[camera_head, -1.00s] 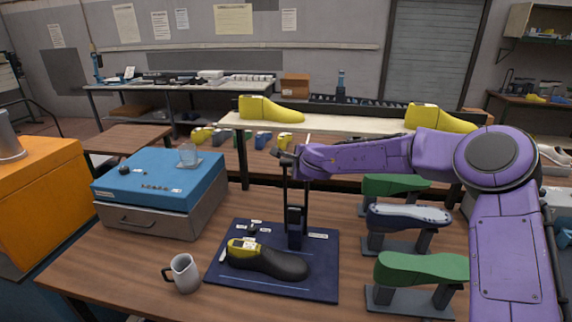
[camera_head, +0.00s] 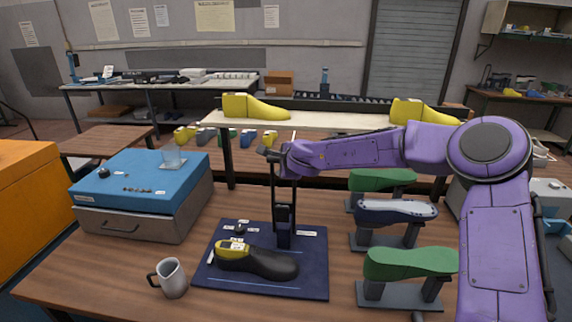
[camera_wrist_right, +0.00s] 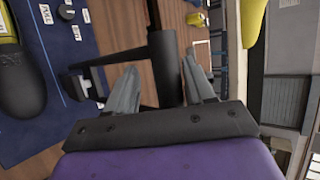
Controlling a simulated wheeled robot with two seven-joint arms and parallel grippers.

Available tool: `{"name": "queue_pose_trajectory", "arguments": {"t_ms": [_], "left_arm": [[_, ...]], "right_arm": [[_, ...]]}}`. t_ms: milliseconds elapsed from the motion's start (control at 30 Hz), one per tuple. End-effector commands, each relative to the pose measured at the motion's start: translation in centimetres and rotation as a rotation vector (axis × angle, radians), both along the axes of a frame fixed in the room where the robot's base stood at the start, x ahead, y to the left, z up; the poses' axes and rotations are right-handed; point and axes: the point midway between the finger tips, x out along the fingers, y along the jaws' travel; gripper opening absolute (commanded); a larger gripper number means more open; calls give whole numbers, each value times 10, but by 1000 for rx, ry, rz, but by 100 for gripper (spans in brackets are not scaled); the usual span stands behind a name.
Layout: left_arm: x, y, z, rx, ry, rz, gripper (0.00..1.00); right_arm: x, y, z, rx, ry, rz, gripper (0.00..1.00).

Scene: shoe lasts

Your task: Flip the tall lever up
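The tall lever (camera_head: 284,212) is a dark upright on the blue base board (camera_head: 312,262), behind a black shoe on a yellow last (camera_head: 262,262). It stands upright in the head view. My right gripper (camera_head: 268,152), on the purple arm from the right, is at the lever's top. In the right wrist view its two grey fingers (camera_wrist_right: 160,82) are apart, with the dark lever bar (camera_wrist_right: 163,50) between them. I see a gap on the left finger's side; contact with the right finger is unclear. My left gripper is not in view.
A grey mug (camera_head: 172,277) stands at the front left of the table. A blue-topped drawer box (camera_head: 140,190) is behind it. Green lasts on stands (camera_head: 410,263) and a blue-white one (camera_head: 395,212) are right of the board, below my arm. A shelf with yellow lasts (camera_head: 254,107) is behind.

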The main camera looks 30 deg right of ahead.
Motion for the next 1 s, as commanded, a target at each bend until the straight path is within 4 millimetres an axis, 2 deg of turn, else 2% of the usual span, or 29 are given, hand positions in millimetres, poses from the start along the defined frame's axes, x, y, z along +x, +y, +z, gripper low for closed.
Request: {"name": "queue_pose_trajectory", "arguments": {"t_ms": [33,200,400,1000], "left_arm": [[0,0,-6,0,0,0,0],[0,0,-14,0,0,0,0],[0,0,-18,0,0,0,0],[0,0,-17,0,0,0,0]], "right_arm": [[-9,2,4,3,-5,1,53],[-43,8,26,2,-5,-1,53],[-67,12,41,2,0,-1,53],[-71,14,44,0,1,0,53]]}}
